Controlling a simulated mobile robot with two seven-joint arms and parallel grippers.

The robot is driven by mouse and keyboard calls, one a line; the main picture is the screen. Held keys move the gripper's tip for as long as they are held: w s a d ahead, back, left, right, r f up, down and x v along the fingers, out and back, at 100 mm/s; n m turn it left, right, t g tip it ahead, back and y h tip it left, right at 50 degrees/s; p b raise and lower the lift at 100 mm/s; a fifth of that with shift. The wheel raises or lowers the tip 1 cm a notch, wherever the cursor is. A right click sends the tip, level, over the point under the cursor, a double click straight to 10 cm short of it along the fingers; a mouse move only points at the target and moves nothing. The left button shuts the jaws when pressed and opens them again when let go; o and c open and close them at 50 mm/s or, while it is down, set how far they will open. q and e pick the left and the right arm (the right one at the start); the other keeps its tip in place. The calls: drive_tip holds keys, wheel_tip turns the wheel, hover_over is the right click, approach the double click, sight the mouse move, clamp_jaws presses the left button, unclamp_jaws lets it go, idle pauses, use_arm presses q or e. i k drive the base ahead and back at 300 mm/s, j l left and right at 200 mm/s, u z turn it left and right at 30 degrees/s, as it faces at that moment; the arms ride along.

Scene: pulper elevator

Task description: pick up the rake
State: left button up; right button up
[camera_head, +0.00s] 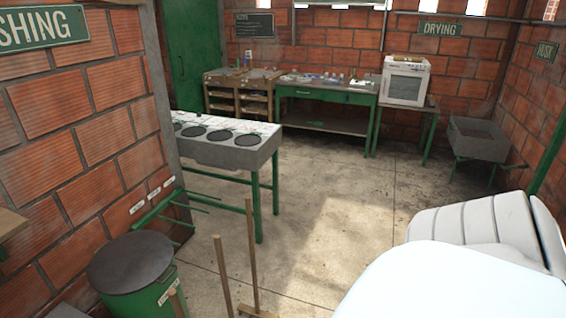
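A tall wooden pole (251,255) stands upright at the bottom centre, with a wooden crosspiece (258,313) at its foot, cut by the frame edge. It looks like the rake. A second thin wooden pole (222,278) leans slightly just left of it; its lower end is out of the picture. A short wooden handle end (178,301) shows further left, in front of the green bin. I cannot tell for sure which of these handles belongs to the rake. Neither of my grippers is in view.
A green bin with a dark lid (131,262) stands left of the poles, by the brick wall. Green bars (160,208) stick out above it. A green-legged table (222,152) stands behind. Concrete floor (345,200) is clear in the middle. White shapes cover the lower right.

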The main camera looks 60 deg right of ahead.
sight(256, 312)
drive_tip(key=z, duration=1.5)
drive_tip(key=i+j+u, duration=0.25)
drive_tip(key=i+u, duration=0.25)
drive_tip(key=i+j+u, duration=0.1)
drive_tip(key=i+u, duration=0.35)
drive_tip(key=k, duration=0.1)
